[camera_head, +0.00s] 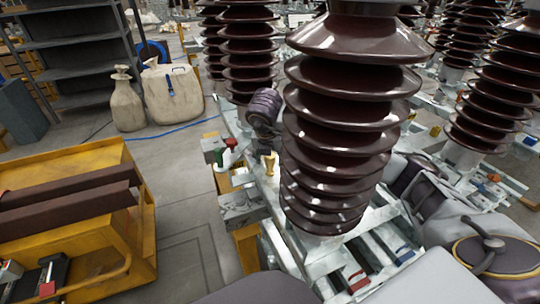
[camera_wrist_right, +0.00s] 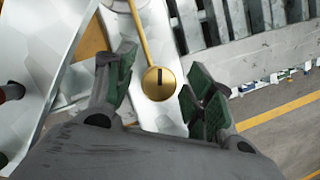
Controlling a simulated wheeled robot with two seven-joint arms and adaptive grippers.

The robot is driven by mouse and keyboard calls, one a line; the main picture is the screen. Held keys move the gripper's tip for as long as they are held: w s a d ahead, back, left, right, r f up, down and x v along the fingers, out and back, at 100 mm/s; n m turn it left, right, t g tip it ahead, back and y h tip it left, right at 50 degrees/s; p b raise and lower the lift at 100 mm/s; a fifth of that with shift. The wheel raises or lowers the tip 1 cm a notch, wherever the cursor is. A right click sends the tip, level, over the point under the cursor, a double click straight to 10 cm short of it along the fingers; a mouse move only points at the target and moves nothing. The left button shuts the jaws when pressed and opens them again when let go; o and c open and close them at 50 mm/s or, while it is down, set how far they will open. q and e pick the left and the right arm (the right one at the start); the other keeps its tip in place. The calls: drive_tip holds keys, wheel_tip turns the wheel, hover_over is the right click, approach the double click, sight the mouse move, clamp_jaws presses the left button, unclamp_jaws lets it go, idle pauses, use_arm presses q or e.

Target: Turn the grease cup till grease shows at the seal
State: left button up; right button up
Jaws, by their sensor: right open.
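The brass grease cup (camera_wrist_right: 158,83) shows in the right wrist view as a round brass cap with a dark slot, on a thin brass stem above pale metal. In the head view a small brass piece (camera_head: 269,164), seemingly the same cup, stands left of the big brown insulator. My right gripper (camera_wrist_right: 160,76) is open, its green-padded fingers on either side of the cap with gaps showing; whether either touches is not clear. In the head view the gripper (camera_head: 271,141) is small and dark just above the brass piece, its arm partly hidden behind the insulator. No grease or seal can be made out. My left gripper is out of view.
The large ribbed insulator (camera_head: 345,115) stands close in front on a pale metal frame (camera_head: 243,208). A yellow cart (camera_head: 92,245) with brown bars is at left. Bags (camera_head: 172,94) stand behind it by grey shelves (camera_head: 72,50). Open floor lies between cart and frame.

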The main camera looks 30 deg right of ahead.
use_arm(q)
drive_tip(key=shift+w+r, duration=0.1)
use_arm(e)
drive_tip(key=shift+r, duration=4.95)
drive_tip(key=shift+r, duration=0.15)
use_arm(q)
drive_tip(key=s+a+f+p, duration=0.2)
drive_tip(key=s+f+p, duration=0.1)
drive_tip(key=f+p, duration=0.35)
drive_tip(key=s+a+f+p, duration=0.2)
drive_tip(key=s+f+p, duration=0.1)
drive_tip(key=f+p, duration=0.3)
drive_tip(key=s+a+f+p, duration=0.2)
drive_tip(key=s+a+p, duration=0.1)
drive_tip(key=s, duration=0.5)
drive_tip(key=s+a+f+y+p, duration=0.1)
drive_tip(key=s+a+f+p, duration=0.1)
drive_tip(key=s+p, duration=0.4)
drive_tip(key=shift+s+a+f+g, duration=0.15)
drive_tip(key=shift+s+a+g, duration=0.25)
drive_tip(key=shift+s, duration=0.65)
use_arm(e)
drive_tip(key=shift+r, duration=10.7)
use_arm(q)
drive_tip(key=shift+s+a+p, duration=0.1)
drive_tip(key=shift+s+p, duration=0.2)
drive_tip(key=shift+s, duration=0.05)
use_arm(e)
drive_tip(key=shift+r, duration=0.15)
